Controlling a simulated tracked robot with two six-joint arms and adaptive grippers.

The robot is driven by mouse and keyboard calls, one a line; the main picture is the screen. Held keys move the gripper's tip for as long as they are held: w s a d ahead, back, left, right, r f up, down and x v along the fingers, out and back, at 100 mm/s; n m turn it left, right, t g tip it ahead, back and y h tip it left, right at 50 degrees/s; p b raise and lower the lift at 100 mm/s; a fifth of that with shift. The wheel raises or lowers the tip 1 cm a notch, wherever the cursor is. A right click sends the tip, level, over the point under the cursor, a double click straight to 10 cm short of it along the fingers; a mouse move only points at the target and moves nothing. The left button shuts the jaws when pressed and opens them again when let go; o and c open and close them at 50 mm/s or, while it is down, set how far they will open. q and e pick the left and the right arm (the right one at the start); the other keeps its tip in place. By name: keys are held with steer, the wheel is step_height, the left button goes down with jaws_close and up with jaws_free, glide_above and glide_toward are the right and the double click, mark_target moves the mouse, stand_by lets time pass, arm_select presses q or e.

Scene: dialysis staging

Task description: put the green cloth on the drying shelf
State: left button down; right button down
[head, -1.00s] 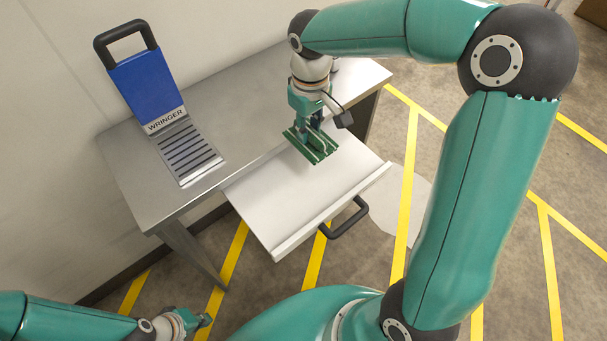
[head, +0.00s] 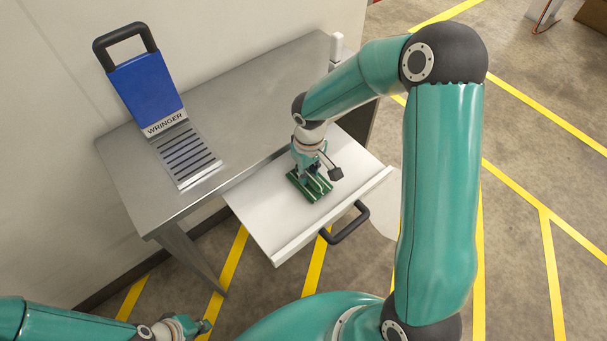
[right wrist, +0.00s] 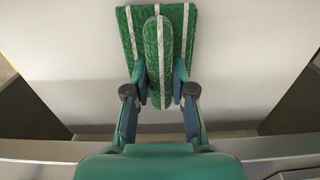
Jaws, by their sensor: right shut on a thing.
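The green cloth (head: 322,187) with white stripes is over the white pull-out shelf (head: 265,215), which I take as the drying shelf. My right gripper (head: 309,178) points down and is shut on the cloth. In the right wrist view a fold of the cloth (right wrist: 153,43) stands between the fingers (right wrist: 160,82), with the rest spread behind it. The cloth is at or very near the shelf surface; I cannot tell if it touches. My left gripper (head: 196,325) is low at the left, away from the shelf; its fingers are too small to read.
A metal table (head: 250,95) stands behind the shelf, with a blue wringer (head: 147,90) and its slotted plate at the left. The shelf has a front lip and a black handle (head: 350,225). The shelf's left part is bare.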

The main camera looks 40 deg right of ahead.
mark_target(308, 173)
steer(key=c, duration=1)
jaws_free()
steer(key=shift+r, duration=0.1)
step_height(308, 173, up, 12)
steer(key=shift+f+p, duration=0.1)
steer(key=shift+p, duration=0.25)
